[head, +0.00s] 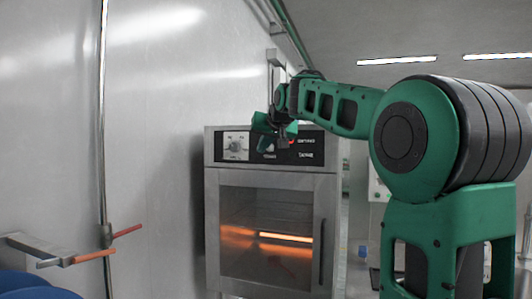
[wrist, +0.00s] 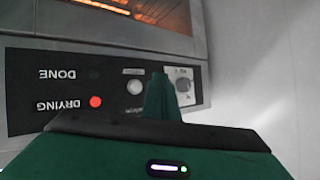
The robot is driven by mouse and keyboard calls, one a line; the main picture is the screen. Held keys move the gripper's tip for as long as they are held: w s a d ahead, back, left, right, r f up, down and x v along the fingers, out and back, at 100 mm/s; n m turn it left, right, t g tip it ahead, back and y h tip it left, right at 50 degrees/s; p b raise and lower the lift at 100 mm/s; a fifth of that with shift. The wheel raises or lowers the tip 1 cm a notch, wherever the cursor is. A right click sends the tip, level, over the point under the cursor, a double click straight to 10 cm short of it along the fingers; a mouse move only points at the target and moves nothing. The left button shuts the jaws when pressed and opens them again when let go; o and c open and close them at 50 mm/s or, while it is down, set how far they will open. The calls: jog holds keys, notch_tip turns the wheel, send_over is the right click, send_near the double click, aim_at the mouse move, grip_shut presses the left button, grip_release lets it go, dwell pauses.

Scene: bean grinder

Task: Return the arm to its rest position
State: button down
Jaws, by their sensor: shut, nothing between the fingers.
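My arm reaches in from the right in the head view, and my gripper (head: 264,138) is at the top panel of a metal oven-like machine. In the wrist view my gripper (wrist: 160,90) shows as green fingers, shut and empty, in front of the control panel (wrist: 60,82). I cannot tell whether the fingertips touch the panel. The panel appears upside down there, with a lit red lamp (wrist: 96,101) by the word DRYING, a pale round button (wrist: 135,87) and a dial (wrist: 184,86).
The machine's glass door (head: 265,240) is closed, with an orange glow inside. A pipe with red-handled valves (head: 95,255) runs along the left wall, above blue rounded tops (head: 35,285). A metal wall lies close on the left.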

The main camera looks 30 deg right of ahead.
jog(key=s+a+f+g+y, duration=0.2)
jog(key=s+f+g, duration=0.7)
jog(key=s+f, duration=2.25)
jog(key=s+a+f+g+y, duration=0.1)
jog(key=s+a+f+g, duration=0.2)
jog(key=s+f, duration=0.8)
jog(key=shift+s+a+f+m, duration=0.3)
jog(key=shift+s+a+m, duration=0.1)
jog(key=shift+s+a, duration=0.65)
jog(key=shift+w, duration=0.15)
jog(key=shift+w+f, duration=0.2)
jog(key=shift+w, duration=0.3)
